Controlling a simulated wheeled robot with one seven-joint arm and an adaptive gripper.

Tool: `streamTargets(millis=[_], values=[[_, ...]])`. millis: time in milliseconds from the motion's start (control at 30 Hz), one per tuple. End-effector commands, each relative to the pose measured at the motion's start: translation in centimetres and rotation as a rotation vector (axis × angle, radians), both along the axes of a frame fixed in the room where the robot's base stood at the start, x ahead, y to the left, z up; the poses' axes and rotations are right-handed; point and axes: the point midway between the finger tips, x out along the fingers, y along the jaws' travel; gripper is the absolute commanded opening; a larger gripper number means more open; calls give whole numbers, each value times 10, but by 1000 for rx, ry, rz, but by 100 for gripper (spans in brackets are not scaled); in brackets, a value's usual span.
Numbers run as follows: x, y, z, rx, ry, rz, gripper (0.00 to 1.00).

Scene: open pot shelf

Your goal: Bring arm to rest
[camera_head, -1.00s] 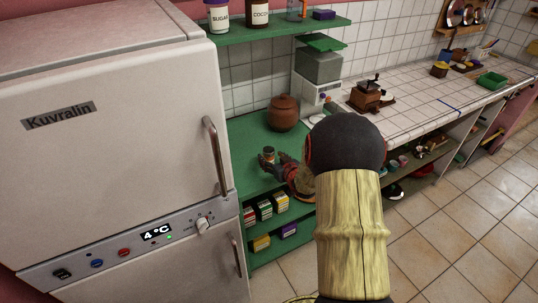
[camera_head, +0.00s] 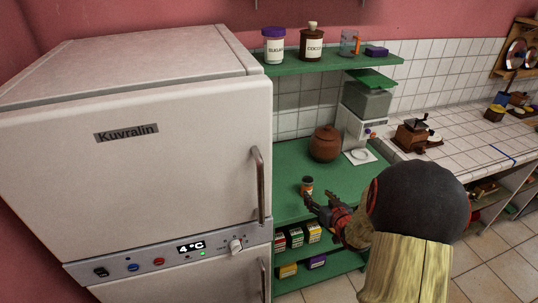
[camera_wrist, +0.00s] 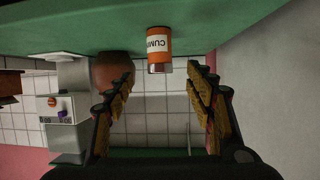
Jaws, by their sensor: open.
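A small cumin jar (camera_head: 307,186) with an orange label stands on the green shelf (camera_head: 290,208). In the wrist view, which is upside down, the cumin jar (camera_wrist: 159,43) is just past my fingertips, in line with the gap between them. My gripper (camera_head: 318,202) is open and empty, close to the jar on its near right side. The spread fingers also show in the wrist view (camera_wrist: 160,78). My forearm hides part of the shelf and counter to the right.
A brown lidded pot (camera_head: 325,144) and a white scale (camera_head: 358,130) stand behind the jar. The fridge (camera_head: 150,160) walls in the left. An upper shelf (camera_head: 340,62) carries sugar and cocoa jars. Spice boxes (camera_head: 297,237) sit below. A tiled counter (camera_head: 465,145) extends right.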

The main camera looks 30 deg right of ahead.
Motion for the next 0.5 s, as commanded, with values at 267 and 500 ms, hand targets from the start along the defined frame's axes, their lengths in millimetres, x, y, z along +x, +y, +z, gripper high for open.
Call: streamTargets(millis=[267,500], values=[[-6,-2,-12,-9,52,-6,54],[-83,-15,-79,66,415,-160,54]])
